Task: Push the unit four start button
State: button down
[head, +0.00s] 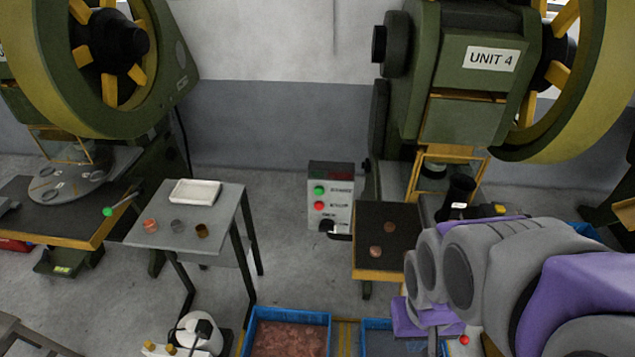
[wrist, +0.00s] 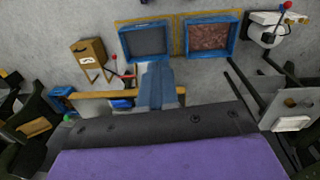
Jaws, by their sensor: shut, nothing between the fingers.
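The control box (head: 330,195) stands left of the press labelled UNIT 4 (head: 492,58) in the head view. Its face has a green button (head: 319,190) above a red button (head: 319,205), with a dark knob (head: 327,226) below. The labels beside the buttons are too small to read. My gripper (wrist: 158,75) shows in the wrist view as a narrow grey-blue piece, shut and empty. In the head view my arm is at the lower right, apart from the control box. I cannot make out the box's buttons in the wrist view.
The press table (head: 365,272) holds copper pieces right of the box. A small grey table (head: 150,238) with a white tray (head: 195,192) stands to the left. A blue bin (head: 250,318) of copper and a second blue bin (head: 375,322) lie in front. Open floor lies between the tables.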

aim_at(319, 191)
jog(key=w+a+f+n+t+y+b, duration=0.1)
jog(key=w+f+t, duration=0.25)
jog(key=w, duration=0.75)
jog(key=w+a+f+t+y+b, duration=0.15)
jog(key=w+f, duration=0.35)
jog(key=w, duration=0.7)
jog(key=shift+w+a+f+t+y+b, duration=0.65)
jog(key=shift+w+a+f+t+y, duration=1.35)
jog(key=shift+w+a, duration=1.8)
jog(key=shift+w+a+f+t+y+b, duration=0.6)
jog(key=shift+w+a+f+t+y, duration=0.75)
jog(key=shift+w+a+y, duration=2.3)
jog(key=w+h+p, duration=0.1)
jog(key=w+p, duration=0.1)
jog(key=w, duration=0.1)
jog(key=w+h+p, duration=0.1)
jog(key=w, duration=0.3)
jog(key=shift+w+r+p, duration=0.1)
jog(key=shift+r+p, duration=0.05)
jog(key=shift+p, duration=0.25)
jog(key=shift+a, duration=0.4)
